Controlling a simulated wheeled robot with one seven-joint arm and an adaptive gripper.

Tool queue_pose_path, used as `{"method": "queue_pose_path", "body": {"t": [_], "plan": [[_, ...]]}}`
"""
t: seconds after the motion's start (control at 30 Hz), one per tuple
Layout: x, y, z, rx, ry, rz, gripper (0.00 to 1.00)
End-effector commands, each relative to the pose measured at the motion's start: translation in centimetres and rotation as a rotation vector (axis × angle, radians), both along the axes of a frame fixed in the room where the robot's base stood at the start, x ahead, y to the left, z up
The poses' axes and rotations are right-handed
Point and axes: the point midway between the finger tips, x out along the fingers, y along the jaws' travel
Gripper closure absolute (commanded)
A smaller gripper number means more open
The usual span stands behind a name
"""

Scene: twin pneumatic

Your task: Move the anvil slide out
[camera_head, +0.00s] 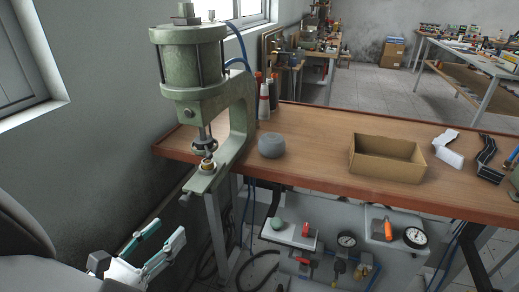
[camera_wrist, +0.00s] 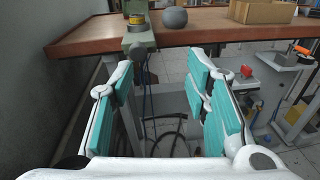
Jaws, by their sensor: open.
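The green pneumatic press (camera_head: 193,60) stands at the left end of the wooden bench. Its anvil slide (camera_head: 201,180) is a pale green bar at the press foot, jutting out past the bench's front edge below the ram, with a brass-coloured piece (camera_head: 208,165) on it. In the wrist view the slide (camera_wrist: 138,40) shows at the top, ahead of my gripper. My gripper (camera_head: 165,238), white with teal finger pads, is open and empty, below and in front of the slide and apart from it. It also shows in the wrist view (camera_wrist: 165,100).
A grey ball (camera_head: 271,146), an open cardboard box (camera_head: 387,158) and bottles (camera_head: 265,98) stand on the wooden bench (camera_head: 310,135). Below it is a panel with a red-handled valve (camera_head: 305,229), gauges (camera_head: 346,240) and a green button (camera_head: 277,223). A wall is close on the left.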

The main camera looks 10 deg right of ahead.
Motion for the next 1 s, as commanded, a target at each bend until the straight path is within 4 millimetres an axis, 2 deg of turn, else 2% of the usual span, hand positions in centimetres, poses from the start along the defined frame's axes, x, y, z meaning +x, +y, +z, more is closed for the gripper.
{"method": "queue_pose_path", "body": {"t": [0.5, 1.0], "plan": [[2.6, -8.9, 3.8, 0.215, 0.029, -0.282, 0.57], [2.6, -17.8, 6.9, 0.450, 0.021, -0.574, 0.57]]}}
